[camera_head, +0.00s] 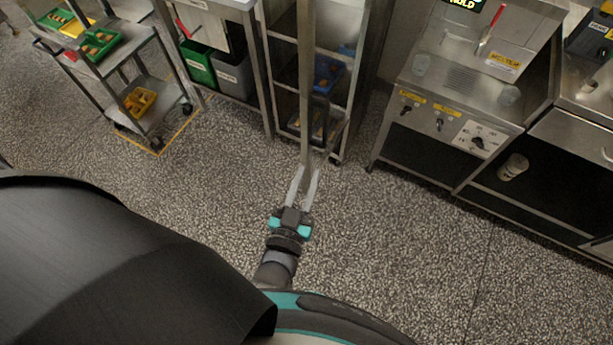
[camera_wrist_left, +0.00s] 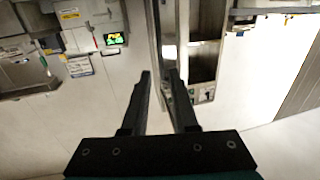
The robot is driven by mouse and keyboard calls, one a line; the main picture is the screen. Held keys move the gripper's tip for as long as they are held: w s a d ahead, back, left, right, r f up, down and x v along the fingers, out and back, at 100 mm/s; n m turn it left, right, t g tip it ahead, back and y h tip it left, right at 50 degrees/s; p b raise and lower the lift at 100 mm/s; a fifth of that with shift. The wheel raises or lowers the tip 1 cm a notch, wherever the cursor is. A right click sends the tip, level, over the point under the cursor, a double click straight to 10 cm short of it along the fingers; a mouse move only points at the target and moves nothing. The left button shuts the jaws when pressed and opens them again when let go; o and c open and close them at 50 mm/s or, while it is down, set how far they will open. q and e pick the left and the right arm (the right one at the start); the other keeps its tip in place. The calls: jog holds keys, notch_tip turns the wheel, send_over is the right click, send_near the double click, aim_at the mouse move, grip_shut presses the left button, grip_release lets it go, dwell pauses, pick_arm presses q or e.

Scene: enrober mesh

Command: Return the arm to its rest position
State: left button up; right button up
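My left gripper (camera_head: 304,175) is in the lower middle of the head view, above the speckled floor and pointing toward the equipment. Its two pale fingers are apart, and I see nothing held between them. In the left wrist view its dark fingers (camera_wrist_left: 160,75) are also apart. A steel post (camera_head: 306,70) lines up with the gap between the fingers in both views. I cannot tell how far beyond the tips it is. My right gripper is not in view.
A steel rack (camera_head: 284,52) with blue bins stands beyond the gripper. A trolley (camera_head: 112,72) with green and yellow trays is at upper left. A steel machine (camera_head: 455,98) with knobs is at right. The floor around the gripper is clear.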

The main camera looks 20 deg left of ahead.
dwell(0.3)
pick_arm(q)
jog(key=s+d+f+m+g+h+b, duration=0.15)
jog(key=s+f+g, duration=0.3)
jog(key=f, duration=0.75)
jog(key=s+f+m+g+h+b, duration=0.1)
jog(key=s+f+g+h+b, duration=0.25)
jog(key=f, duration=0.95)
jog(key=s+a+f+g+y+b, duration=0.1)
jog(key=s+a+f+g, duration=0.1)
jog(key=s, duration=0.5)
jog(key=s+a+f+g+y, duration=0.1)
jog(key=s+a+f+g, duration=0.2)
jog(key=s+f, duration=0.3)
jog(key=s+a+f+m+g+y+b, duration=0.1)
jog(key=s+a+f+g, duration=0.2)
jog(key=s, duration=0.4)
notch_tip(320, 180, down, 2)
jog(key=shift+s+f+g+b, duration=0.25)
jog(key=shift+s+g+b, duration=0.1)
jog(key=shift+g, duration=0.15)
jog(key=shift+d, duration=0.1)
